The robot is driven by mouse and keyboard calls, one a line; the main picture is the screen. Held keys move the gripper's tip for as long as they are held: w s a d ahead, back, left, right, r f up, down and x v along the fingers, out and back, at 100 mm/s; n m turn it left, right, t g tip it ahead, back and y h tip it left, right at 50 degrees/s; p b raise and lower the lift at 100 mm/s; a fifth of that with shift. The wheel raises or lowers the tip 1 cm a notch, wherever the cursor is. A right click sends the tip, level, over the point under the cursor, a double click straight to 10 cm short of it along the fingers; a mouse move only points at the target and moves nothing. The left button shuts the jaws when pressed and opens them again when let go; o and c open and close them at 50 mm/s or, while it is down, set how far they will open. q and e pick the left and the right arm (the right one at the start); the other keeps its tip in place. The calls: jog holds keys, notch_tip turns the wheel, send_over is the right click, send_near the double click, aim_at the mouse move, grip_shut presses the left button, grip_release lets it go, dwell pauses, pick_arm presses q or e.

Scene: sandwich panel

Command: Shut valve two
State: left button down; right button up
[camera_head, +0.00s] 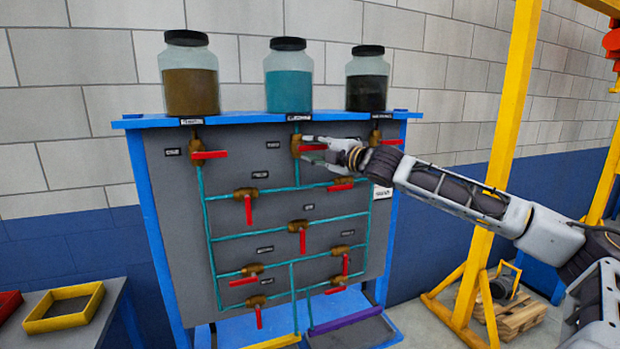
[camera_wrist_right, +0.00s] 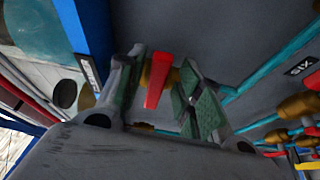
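Valve two (camera_head: 296,146) looks to be the brass valve below the teal jar, beside a small label too blurred to read surely. Its red handle (camera_head: 313,148) points right, across the vertical pipe. My right gripper (camera_head: 312,150) is at this handle, coming from the right. In the right wrist view, the red handle (camera_wrist_right: 157,82) lies between the spread fingers of the gripper (camera_wrist_right: 160,98), with gaps on both sides. The gripper is open and holds nothing. Part of the valve body is hidden behind the handle in that view. My left gripper is not in view.
Similar valves stand left (camera_head: 196,148) and right (camera_head: 375,136) on the grey panel (camera_head: 170,210); several more are below. A label reading SIX (camera_wrist_right: 300,66) shows in the wrist view. Jars, such as the teal one (camera_head: 288,85), stand on the blue top. A yellow post (camera_head: 505,110) rises behind my right arm.

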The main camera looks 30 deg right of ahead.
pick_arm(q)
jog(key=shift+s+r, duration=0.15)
pick_arm(e)
jog(key=shift+f+m, duration=0.1)
jog(key=shift+m, duration=0.4)
